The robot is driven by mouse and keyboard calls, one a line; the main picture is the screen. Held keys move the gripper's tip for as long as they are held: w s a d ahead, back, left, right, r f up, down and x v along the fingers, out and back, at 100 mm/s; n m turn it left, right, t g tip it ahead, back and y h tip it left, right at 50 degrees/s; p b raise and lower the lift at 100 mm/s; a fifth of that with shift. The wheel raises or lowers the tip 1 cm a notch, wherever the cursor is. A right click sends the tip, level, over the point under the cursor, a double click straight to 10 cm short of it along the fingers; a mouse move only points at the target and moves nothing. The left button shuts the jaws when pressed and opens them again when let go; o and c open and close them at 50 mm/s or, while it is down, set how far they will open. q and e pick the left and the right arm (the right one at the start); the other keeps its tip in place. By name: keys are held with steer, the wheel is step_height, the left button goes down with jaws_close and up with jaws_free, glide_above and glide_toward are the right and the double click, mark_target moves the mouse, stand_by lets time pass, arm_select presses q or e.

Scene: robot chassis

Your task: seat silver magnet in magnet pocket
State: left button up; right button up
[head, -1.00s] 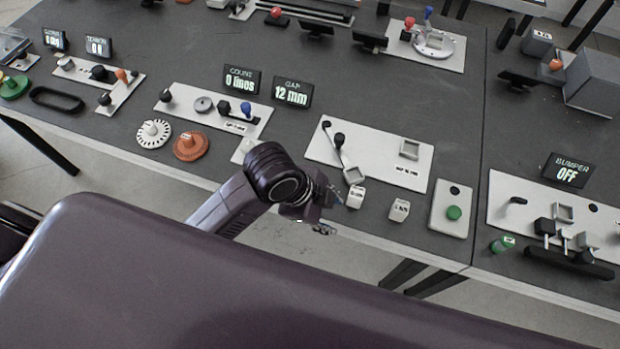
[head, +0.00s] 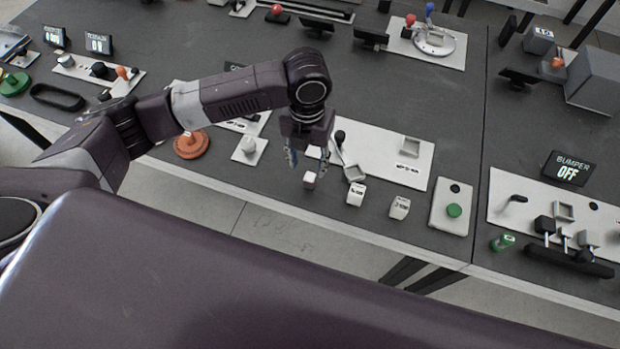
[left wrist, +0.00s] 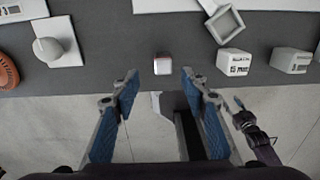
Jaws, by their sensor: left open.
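A small silvery-white cube, which looks like the silver magnet (head: 309,178), sits on the dark bench near its front edge. In the left wrist view the cube (left wrist: 162,64) lies just beyond and between the fingertips. My left gripper (head: 308,160) is open and empty, pointing down above it, with a finger to either side. A square open frame (head: 353,173) at the end of a pivoting arm, and a raised square pocket (head: 409,148) on the white plate, both show. I cannot tell which is the magnet pocket. My right gripper (left wrist: 252,122) shows small at right in the wrist view; its jaws are unclear.
Two labelled white blocks (head: 355,195) (head: 399,208) stand right of the cube near the edge. A plate with a green button (head: 454,211) is farther right. A white plate with a round knob (head: 249,149) lies to the left. The bench ends just in front of the cube.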

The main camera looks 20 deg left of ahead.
mark_target(310, 176)
arm_select(q)
steer(key=f, duration=0.2)
steer(key=f+p, duration=0.1)
steer(key=f, duration=0.3)
steer(key=shift+d+f+p, duration=0.2)
steer(key=shift+d+p, duration=0.05)
steer(key=shift+p, duration=0.1)
steer(key=shift+f, duration=0.55)
steer(key=shift+w, duration=0.1)
jaws_close()
